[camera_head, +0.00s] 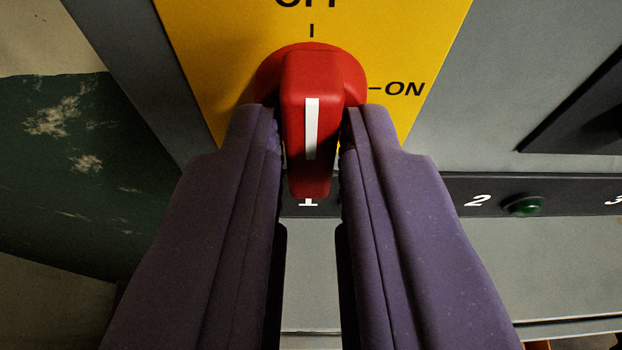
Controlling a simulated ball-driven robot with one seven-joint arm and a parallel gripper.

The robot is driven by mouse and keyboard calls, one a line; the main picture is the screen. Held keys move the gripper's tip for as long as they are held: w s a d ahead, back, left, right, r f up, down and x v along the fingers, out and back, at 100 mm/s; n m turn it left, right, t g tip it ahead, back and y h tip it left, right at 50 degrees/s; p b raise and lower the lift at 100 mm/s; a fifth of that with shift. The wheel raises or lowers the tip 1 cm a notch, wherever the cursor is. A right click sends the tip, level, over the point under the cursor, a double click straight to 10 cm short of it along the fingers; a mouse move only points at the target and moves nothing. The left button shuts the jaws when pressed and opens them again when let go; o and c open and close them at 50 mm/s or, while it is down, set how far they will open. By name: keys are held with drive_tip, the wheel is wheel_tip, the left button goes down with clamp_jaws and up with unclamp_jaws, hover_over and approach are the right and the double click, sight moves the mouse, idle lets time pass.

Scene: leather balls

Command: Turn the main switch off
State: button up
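The main switch is a red rotary knob (312,75) on a yellow plate (430,40). Its handle carries a white stripe and stands upright in the picture, in line with the tick under the word OFF at the top. The ON mark is to the right of the knob. My gripper (310,112) has purple fingers, one on each side of the red handle, with the handle between them. The fingers are very close to the handle's sides. I cannot tell whether both press on it.
A dark strip (580,190) below the plate bears the numbers 1, 2 and 3, with a green button (523,206) beside the 2. A dark raised part (580,110) is at the right. A worn green surface (60,170) is at the left. The grey panel surrounds the plate.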

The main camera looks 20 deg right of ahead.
drive_tip(key=shift+o, duration=1.4)
drive_tip(key=shift+w, duration=0.1)
drive_tip(key=shift+w+d+f, duration=0.1)
drive_tip(key=shift+w+d, duration=0.05)
drive_tip(key=shift+w, duration=0.05)
drive_tip(key=b+v, duration=0.1)
drive_tip(key=v, duration=0.6)
drive_tip(key=shift+s+r, duration=0.2)
drive_tip(key=shift+s, duration=0.1)
